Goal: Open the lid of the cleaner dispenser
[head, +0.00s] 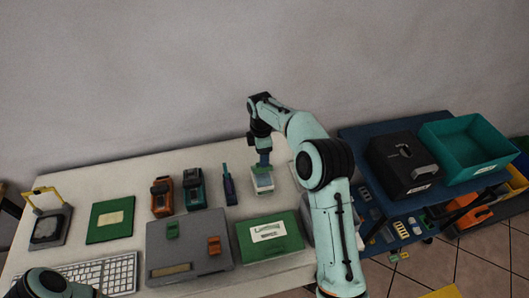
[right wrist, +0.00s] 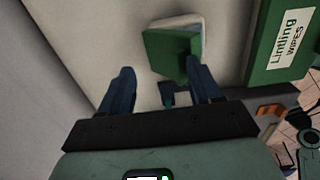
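The cleaner dispenser (head: 262,184) is a small pale box with a green top, standing near the back of the white table, right of the middle. In the right wrist view its pale rim (right wrist: 188,22) shows beside the green lid (right wrist: 165,52), which looks tilted; how far it stands open I cannot tell. My right gripper (head: 264,158) is over the dispenser, pointing down. In the right wrist view its two fingers (right wrist: 160,88) are apart with nothing gripped between them; the right finger is close to or touching the lid's edge. My left gripper is out of view; only part of that arm shows bottom left.
A green wipes box (head: 270,238) lies in front of the dispenser. A grey case (head: 190,248) and a keyboard (head: 100,272) lie nearer. A black box (head: 402,165) and teal bin (head: 468,150) are right.

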